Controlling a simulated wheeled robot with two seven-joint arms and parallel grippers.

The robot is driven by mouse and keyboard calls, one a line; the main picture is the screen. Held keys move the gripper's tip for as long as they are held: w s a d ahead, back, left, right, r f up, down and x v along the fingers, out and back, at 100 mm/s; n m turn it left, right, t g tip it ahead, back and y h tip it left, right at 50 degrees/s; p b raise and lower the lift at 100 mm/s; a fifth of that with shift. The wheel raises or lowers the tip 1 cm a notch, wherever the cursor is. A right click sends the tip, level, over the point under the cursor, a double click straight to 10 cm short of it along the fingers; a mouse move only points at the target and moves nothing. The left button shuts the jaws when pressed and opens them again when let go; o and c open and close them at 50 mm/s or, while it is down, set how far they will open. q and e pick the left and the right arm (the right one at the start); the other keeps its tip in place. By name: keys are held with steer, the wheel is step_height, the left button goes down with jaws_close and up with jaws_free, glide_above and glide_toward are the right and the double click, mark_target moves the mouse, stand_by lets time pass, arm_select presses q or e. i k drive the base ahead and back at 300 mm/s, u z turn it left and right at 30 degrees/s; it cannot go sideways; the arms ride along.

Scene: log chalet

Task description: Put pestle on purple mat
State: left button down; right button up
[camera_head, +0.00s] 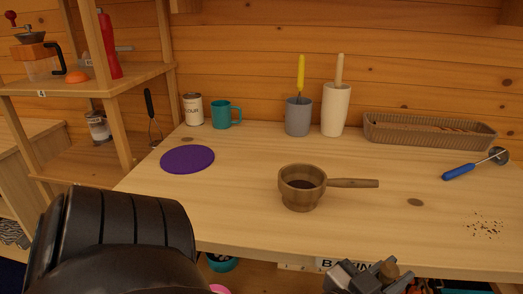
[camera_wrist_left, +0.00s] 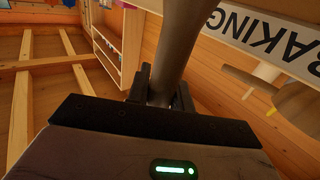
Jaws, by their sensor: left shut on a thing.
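The purple mat (camera_head: 187,159) is a flat round disc on the left of the table, with nothing on it. My left gripper (camera_head: 365,277) is at the table's front edge, low in the head view. It is shut on a brown wooden rod, which I take to be the pestle (camera_wrist_left: 179,40); its rounded end (camera_head: 389,270) shows beside the fingers in the head view. The gripper is well to the right of the mat and nearer to me. My right gripper is not in view.
A wooden bowl with a side handle (camera_head: 302,188) stands mid-table. A teal mug (camera_head: 225,115), a can (camera_head: 193,109), a grey holder (camera_head: 298,117), a white holder (camera_head: 335,110) and a long basket (camera_head: 430,133) line the back. A blue-handled tool (camera_head: 459,172) lies right. Space around the mat is clear.

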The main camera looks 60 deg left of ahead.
mark_target(187, 157)
steer(key=z, duration=0.05)
steer(key=k, duration=0.85)
steer(key=u, duration=1.25)
steer(key=i, duration=0.35)
steer(key=u, duration=0.05)
